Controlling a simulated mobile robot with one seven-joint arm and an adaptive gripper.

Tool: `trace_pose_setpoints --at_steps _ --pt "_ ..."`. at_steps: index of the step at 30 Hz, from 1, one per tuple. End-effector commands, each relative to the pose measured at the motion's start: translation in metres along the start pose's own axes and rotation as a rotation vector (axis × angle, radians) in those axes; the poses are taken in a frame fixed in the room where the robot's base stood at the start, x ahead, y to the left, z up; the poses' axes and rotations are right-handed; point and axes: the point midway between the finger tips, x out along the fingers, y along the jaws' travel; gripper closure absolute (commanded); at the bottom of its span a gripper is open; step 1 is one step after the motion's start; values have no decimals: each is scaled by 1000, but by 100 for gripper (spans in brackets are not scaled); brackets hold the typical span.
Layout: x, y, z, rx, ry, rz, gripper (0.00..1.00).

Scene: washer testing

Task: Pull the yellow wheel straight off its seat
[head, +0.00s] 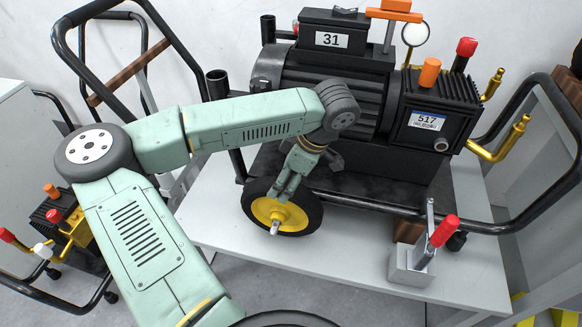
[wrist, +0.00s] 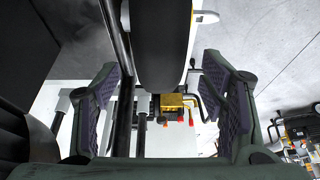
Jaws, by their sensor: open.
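The yellow wheel (head: 262,208), a yellow hub inside a black tyre, sits upright at the left end of the washer's frame. A light metal pin (head: 275,227) sticks out of the hub's middle. My gripper (head: 286,190) reaches down at the wheel from above in the head view. In the wrist view my gripper (wrist: 160,92) has its two padded fingers spread wide. The dark tyre (wrist: 164,45) shows edge-on between them, with a visible gap on each side. The wheel's seat behind the hub is hidden.
The washer (head: 325,105) stands on a light table (head: 350,270), with black tube handles (head: 490,225) around it. A toggle clamp with a red handle (head: 443,232) stands at the table's front right. A smaller machine (head: 62,215) is on the left. The table front between wheel and clamp is clear.

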Motion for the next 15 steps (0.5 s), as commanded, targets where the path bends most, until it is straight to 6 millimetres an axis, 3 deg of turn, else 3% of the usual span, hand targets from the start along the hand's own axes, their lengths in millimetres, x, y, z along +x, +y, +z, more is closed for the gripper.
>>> trace_pose_setpoints --at_steps 6,15 --pt "38 -1 0 1 -4 -2 35" --pt "66 0 1 2 -3 0 35"
